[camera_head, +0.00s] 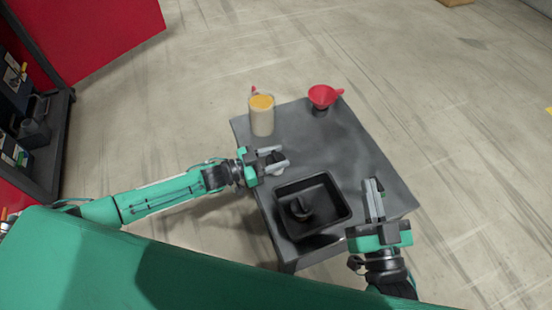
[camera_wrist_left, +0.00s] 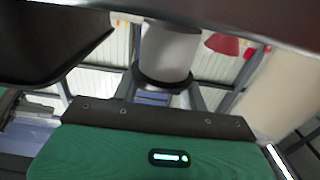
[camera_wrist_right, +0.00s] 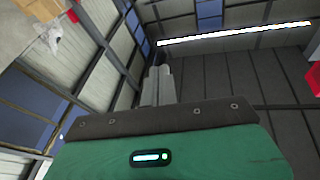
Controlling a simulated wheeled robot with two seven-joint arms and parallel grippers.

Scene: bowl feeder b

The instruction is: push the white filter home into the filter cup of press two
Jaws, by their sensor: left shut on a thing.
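My left gripper (camera_head: 277,160) is shut on a pale cylinder (camera_wrist_left: 172,50) with a dark ring at one end. In the head view only a small white part (camera_head: 277,171) shows by its fingers, at the table's left edge beside the tray. I cannot tell whether this is the white filter or part of a press. My right gripper (camera_head: 374,195) has its fingers together with nothing visible between them, above the table's right side. Its fingers also show close together in the right wrist view (camera_wrist_right: 159,86). No filter seated in a filter cup can be made out.
A black tray (camera_head: 336,184) holds a dark round part (camera_head: 299,208). A tall pale container with an orange top (camera_head: 262,116) stands at the table's far left. A red funnel (camera_head: 322,95) stands at the far edge. The grey table (camera_head: 355,150) is clear at centre right.

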